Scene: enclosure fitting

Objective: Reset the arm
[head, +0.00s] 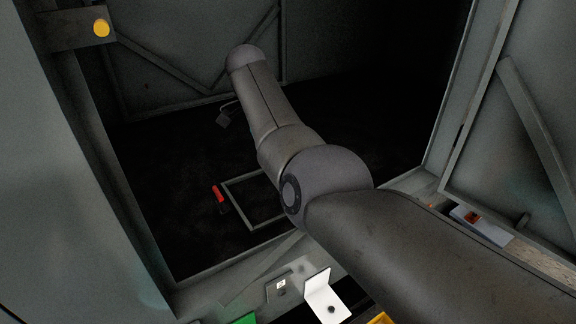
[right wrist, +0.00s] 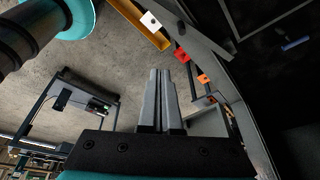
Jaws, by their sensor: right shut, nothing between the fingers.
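My right arm (head: 290,140) comes in from the lower right of the head view and reaches across the dark enclosure opening. Its gripper does not show there. In the right wrist view my right gripper (right wrist: 159,100) points up the picture, its two grey fingers together with nothing between them. It hangs apart from everything around it, over grey floor. My left gripper is in neither view.
The enclosure has grey walls (head: 190,45) and a dark floor with a red-handled item (head: 218,194) and a square frame (head: 232,205). A white bracket (head: 325,293) is at the front. Beside the gripper are a yellow strip (right wrist: 130,22), a red piece (right wrist: 181,55) and a cart (right wrist: 85,88).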

